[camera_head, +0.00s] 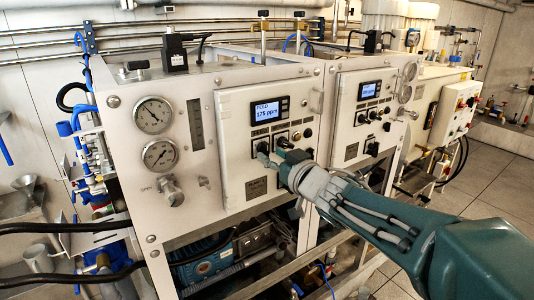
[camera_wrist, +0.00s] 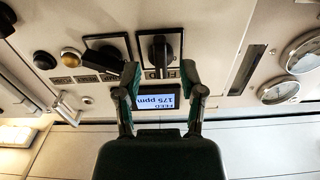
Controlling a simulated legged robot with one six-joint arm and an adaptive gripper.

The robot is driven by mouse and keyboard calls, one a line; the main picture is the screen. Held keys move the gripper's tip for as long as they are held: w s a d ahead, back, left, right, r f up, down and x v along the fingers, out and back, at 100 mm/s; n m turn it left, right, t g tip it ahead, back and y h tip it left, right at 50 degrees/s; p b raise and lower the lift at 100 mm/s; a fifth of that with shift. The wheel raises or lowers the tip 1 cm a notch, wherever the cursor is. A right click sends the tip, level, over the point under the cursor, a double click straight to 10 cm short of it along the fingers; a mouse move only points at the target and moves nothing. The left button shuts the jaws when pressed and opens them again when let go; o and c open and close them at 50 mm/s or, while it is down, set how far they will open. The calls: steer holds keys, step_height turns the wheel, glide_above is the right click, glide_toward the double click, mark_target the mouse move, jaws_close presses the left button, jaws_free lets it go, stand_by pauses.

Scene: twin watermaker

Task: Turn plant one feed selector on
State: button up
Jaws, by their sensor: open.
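The plant one panel (camera_head: 236,145) is the nearer white panel, with a lit display (camera_head: 267,111) reading FEED 175 ppm. In the wrist view, which is upside down, the feed selector (camera_wrist: 160,50) is a black knob on a black-framed square plate. Its handle lies along the picture's vertical. My gripper (camera_wrist: 160,76) is open, with one finger on each side of the knob's lower end; I cannot tell whether either finger touches it. In the head view my gripper (camera_head: 272,151) is at the panel below the display and largely hides the selector.
A second black selector (camera_wrist: 103,50) with a slanted handle sits beside the feed selector. A brass-coloured button (camera_wrist: 71,57) and a black button (camera_wrist: 44,60) lie farther left. Two gauges (camera_head: 153,115) (camera_head: 159,155) are left of the panel. A similar panel (camera_head: 360,115) stands to the right.

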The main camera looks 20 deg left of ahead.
steer(key=v, duration=0.9)
steer(key=shift+s+d, duration=0.15)
steer(key=shift+d, duration=0.05)
steer(key=shift+f, duration=0.1)
steer(key=s+d+f+m+t+h, duration=0.1)
steer(key=s+d+f+m+h, duration=0.1)
steer(key=d+m+h, duration=0.5)
steer(key=s+d+f+m+t+h, duration=0.15)
steer(key=d+h, duration=0.35)
steer(key=d, duration=0.6)
steer(key=s+d+f+g, duration=0.2)
steer(key=s+f+g, duration=0.2)
steer(key=s, duration=0.4)
steer(key=s+d+f+m+g+h, duration=0.1)
steer(key=s+d+f+g, duration=0.1)
steer(key=s+f+g, duration=0.2)
steer(key=s+f, duration=0.2)
steer(key=s, duration=0.2)
steer(key=shift+s+d+f+g+h, duration=0.2)
steer(key=shift+d+f+g+h, duration=0.1)
steer(key=shift+d+g, duration=0.05)
